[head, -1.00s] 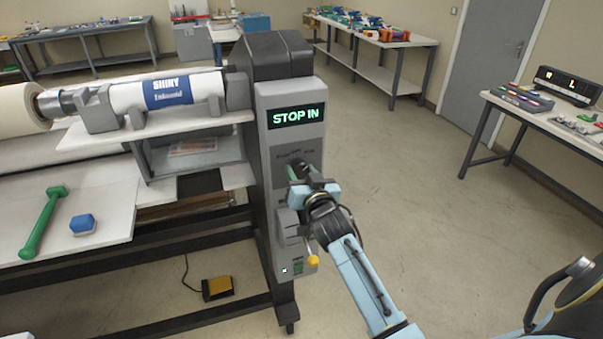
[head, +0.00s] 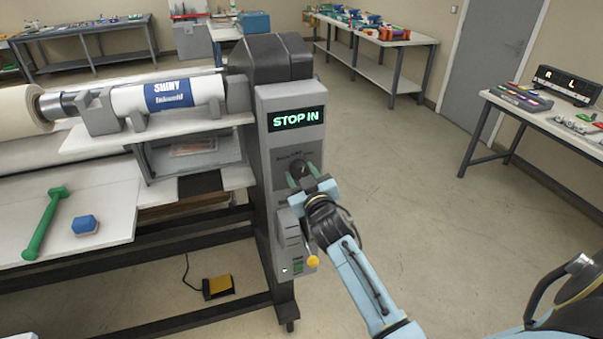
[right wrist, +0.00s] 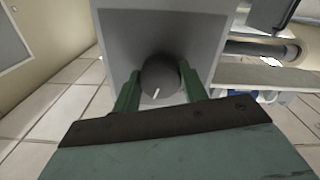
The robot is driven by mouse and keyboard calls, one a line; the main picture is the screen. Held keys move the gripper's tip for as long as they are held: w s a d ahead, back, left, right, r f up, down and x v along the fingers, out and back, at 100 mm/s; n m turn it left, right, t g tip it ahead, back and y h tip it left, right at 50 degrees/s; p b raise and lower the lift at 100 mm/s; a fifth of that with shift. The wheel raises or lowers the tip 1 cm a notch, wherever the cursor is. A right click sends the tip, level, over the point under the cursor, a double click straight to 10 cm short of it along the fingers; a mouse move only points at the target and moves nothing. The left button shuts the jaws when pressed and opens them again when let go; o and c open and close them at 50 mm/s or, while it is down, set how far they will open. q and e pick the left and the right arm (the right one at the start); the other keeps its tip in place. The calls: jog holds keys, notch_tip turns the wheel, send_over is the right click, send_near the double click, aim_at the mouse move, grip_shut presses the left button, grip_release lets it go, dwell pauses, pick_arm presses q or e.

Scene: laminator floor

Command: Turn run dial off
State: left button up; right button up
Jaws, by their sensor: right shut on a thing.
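The run dial (head: 299,168) is a dark round knob on the grey control panel (head: 272,160) of the laminator. A lit display (head: 296,118) above it reads "STOP IN". My right gripper (head: 303,177) is at the dial, its green fingers shut on the knob, one on either side. In the right wrist view the dial (right wrist: 160,80) sits between the two fingers (right wrist: 159,86), with a short white mark on its face near the lower edge. The labels around the dial are too small to read surely. My left gripper is not in view.
A yellow-tipped lever (head: 313,261) hangs low on the panel. A green tool (head: 44,222) and a blue block (head: 84,224) lie on the machine's left shelf. A yellow pedal (head: 217,287) is on the floor. The floor right of the machine is clear.

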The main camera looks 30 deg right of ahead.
jog(key=shift+n, duration=1.7)
jog(key=o, duration=1)
jog(key=shift+s, duration=0.1)
jog(key=b+v, duration=0.1)
jog(key=v, duration=1.2)
jog(key=shift+a+r, duration=0.1)
